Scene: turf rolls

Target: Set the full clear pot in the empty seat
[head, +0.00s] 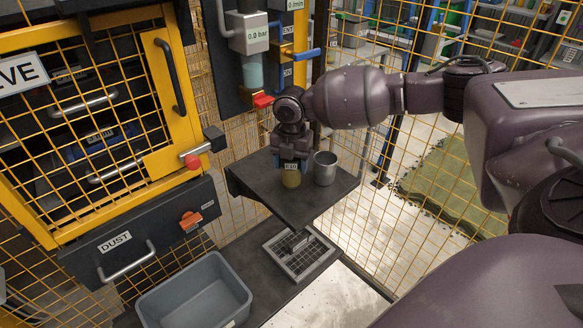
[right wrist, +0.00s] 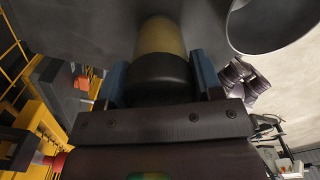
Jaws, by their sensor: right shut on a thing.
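The clear pot (head: 291,179) has a yellowish fill and a dark top. It is upright at the dark shelf (head: 262,185); I cannot tell whether its base touches the shelf. My right gripper (head: 291,163) comes down from above and is shut on its top. In the right wrist view the blue fingers of the gripper (right wrist: 158,80) flank the black cap, with the yellowish pot body (right wrist: 160,38) beyond it. A clear, pale teal bowl (head: 252,76) hangs under the gauge unit marked 0.0 bar (head: 248,34). I cannot make out an empty seat. My left gripper is out of view.
A metal cup (head: 325,168) stands on the shelf just right of the pot. A red handle (head: 263,101) and a blue lever (head: 307,55) stick out above. Below are a grated tray (head: 301,262) and a grey bin (head: 195,296). Yellow mesh fencing encloses the area.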

